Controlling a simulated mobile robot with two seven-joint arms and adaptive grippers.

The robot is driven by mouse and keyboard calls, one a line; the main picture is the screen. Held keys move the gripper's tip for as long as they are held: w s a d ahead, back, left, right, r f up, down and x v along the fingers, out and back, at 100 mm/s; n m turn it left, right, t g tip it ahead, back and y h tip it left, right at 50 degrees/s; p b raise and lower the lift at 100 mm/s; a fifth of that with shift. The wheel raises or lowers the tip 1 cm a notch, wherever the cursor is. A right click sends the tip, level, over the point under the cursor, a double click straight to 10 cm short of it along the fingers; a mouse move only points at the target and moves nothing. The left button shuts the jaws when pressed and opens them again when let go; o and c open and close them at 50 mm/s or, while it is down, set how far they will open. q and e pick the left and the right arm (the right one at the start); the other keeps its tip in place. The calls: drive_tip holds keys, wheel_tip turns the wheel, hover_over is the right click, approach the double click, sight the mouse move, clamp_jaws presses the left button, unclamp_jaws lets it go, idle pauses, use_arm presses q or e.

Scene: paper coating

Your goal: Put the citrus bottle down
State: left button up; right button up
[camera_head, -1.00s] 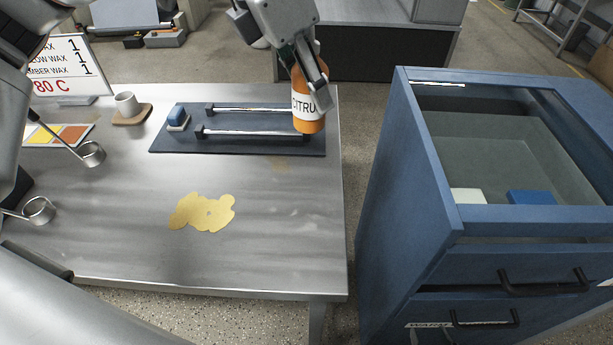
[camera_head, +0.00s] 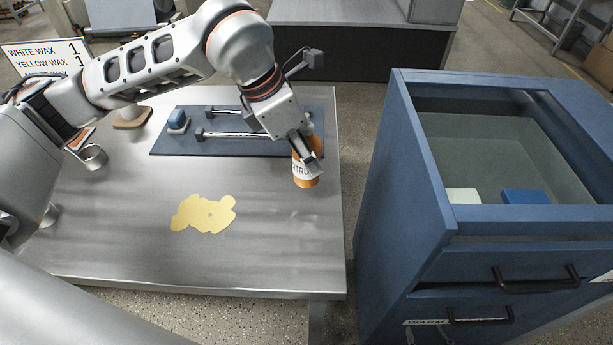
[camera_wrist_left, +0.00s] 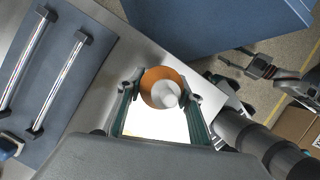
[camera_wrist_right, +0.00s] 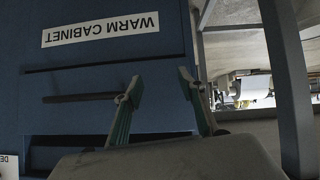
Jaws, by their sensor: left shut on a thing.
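The citrus bottle (camera_head: 307,181), orange with a white label, is upright near the right edge of the steel table (camera_head: 265,255), just in front of the dark mat. I cannot tell whether its base touches the table. My left gripper (camera_head: 308,161) is shut on it. The left wrist view shows the bottle's orange top and pale cap (camera_wrist_left: 166,93) between the two fingers (camera_wrist_left: 160,90). My right gripper (camera_wrist_right: 159,88) is open and empty, low in front of the blue cabinet, with the warm cabinet label (camera_wrist_right: 101,29) in its view.
The dark mat (camera_head: 172,146) carries two metal bars and a blue-topped block (camera_head: 177,119). A flat yellow patch (camera_head: 204,213) lies on the table. The blue cabinet (camera_head: 422,180), with an open-topped drawer, stands right across a gap. Bare table surrounds the patch.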

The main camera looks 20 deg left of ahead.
sight(306, 176)
use_arm(q)
drive_tip(key=shift+f, duration=3.35)
drive_tip(key=o, duration=1.3)
drive_tip(key=shift+f, duration=0.15)
drive_tip(key=shift+c, duration=0.2)
drive_tip(key=shift+r, duration=0.35)
drive_tip(key=v, duration=1.1)
drive_tip(key=shift+a+r, duration=0.2)
drive_tip(key=shift+r, duration=0.05)
drive_tip(key=shift+s, duration=0.15)
